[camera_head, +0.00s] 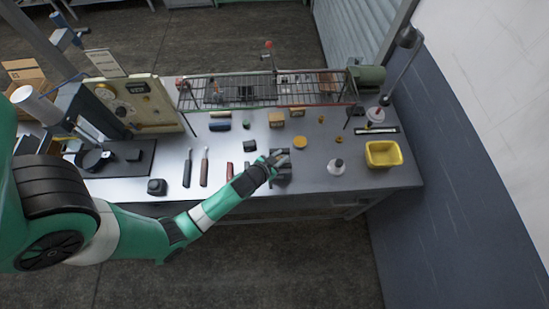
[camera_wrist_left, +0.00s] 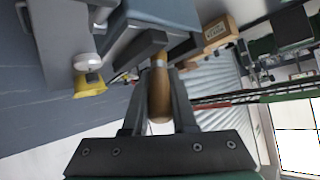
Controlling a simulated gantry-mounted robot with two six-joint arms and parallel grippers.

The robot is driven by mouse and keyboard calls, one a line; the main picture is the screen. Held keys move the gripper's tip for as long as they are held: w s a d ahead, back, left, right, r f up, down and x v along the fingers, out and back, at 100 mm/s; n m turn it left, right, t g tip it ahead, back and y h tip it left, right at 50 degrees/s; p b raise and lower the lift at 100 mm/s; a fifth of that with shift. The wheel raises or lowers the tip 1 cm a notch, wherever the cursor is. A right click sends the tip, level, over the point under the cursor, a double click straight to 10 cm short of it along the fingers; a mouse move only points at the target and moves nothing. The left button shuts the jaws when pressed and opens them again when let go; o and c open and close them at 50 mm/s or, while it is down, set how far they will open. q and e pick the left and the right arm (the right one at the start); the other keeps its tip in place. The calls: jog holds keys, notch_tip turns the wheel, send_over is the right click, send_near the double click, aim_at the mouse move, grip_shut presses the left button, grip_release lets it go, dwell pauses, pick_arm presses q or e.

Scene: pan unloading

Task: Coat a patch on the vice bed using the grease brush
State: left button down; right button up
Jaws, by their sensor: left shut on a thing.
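My left gripper (camera_head: 278,159) is over the vice (camera_head: 282,180) near the front edge of the bench. In the left wrist view, the gripper (camera_wrist_left: 160,85) is shut on the wooden handle of the grease brush (camera_wrist_left: 159,97). The far end of the brush points toward the blue-grey and dark vice (camera_wrist_left: 165,14). The bristles are hidden, so I cannot tell whether they touch the vice bed. My right gripper is in neither view.
Long-handled tools (camera_head: 204,167) lie to the left. A wire rack (camera_head: 262,92) runs along the back.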

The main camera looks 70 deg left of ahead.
pick_arm(q)
jog(key=shift+w+d+f+b, duration=0.15)
jog(key=shift+w+d+b, duration=0.05)
jog(key=shift+w+b, duration=0.2)
jog(key=shift+w+d+b, duration=0.2)
jog(key=shift+w+b, duration=0.15)
jog(key=shift+w, duration=0.3)
jog(key=shift+w+d+b, duration=0.2)
jog(key=shift+w+b, duration=0.15)
jog(key=shift+w, duration=0.3)
jog(key=shift+s+a+p, duration=0.1)
jog(key=shift+s+p, duration=0.2)
jog(key=shift+p, duration=0.05)
jog(key=shift+s+a+r+p, duration=0.15)
jog(key=shift+s+p, duration=0.15)
jog(key=shift+s, duration=0.15)
jog(key=shift+s+a+r+p, duration=0.1)
jog(key=shift+s+a+p, duration=0.05)
jog(key=shift+s+p, duration=0.2)
jog(key=shift+s+a+f, duration=0.1)
jog(key=shift+s+a, duration=0.1)
jog(key=shift+s, duration=0.4)
jog(key=shift+s+a+p, duration=0.2)
jog(key=shift+s+p, duration=0.3)
jog(key=shift+s, duration=0.05)
jog(key=shift+s+a+p, duration=0.15)
jog(key=shift+s+p, duration=0.35)
jog(key=shift+s, duration=0.05)
jog(key=shift+s+a, duration=0.2)
jog(key=shift+s, duration=0.35)
